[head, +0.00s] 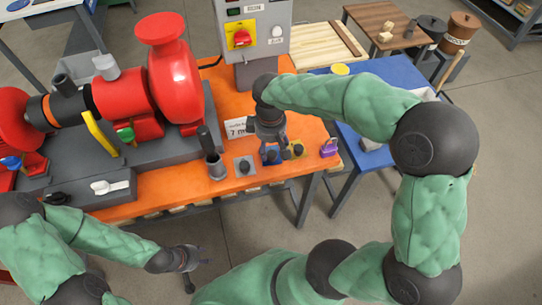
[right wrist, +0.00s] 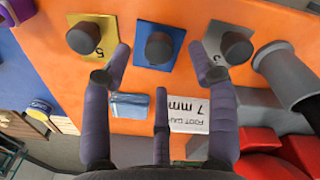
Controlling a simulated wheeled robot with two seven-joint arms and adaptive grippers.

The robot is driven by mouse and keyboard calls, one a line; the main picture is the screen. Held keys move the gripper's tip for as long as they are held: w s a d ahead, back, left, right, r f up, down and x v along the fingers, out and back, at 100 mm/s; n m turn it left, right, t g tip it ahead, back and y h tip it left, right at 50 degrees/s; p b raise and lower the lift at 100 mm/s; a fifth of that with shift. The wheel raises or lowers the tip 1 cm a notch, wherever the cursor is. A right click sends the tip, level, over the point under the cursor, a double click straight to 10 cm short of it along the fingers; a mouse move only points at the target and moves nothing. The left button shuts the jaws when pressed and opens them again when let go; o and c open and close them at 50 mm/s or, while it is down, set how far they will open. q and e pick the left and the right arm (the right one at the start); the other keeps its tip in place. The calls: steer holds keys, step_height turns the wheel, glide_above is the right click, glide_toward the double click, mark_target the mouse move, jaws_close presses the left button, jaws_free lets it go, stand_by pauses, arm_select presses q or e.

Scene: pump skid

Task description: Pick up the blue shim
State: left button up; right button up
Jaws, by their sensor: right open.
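The blue shim (right wrist: 157,57) is a flat blue plate with a black knob, lying on the orange bench top. It lies between a yellow shim (right wrist: 88,48) and a grey shim (right wrist: 212,42). In the head view the blue shim (head: 268,160) shows partly, below my right gripper (head: 270,138). In the right wrist view my right gripper (right wrist: 160,76) is open and empty, its spread fingers just short of the blue shim in the picture. My left gripper (head: 197,260) hangs empty in front of the bench, its fingers apart.
A card reading 7 mm (right wrist: 188,114) and a small blue block (right wrist: 130,106) lie near the shims. The red pump (head: 172,80) fills the bench's left side.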

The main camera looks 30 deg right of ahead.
mark_target(271, 153)
steer(key=f+b, duration=0.1)
steer(key=f, duration=0.1)
steer(key=f+b, duration=0.1)
steer(key=f, duration=0.2)
steer(key=shift+w+d, duration=0.1)
steer(key=shift+w, duration=0.1)
steer(key=shift+r, duration=0.1)
jaws_close()
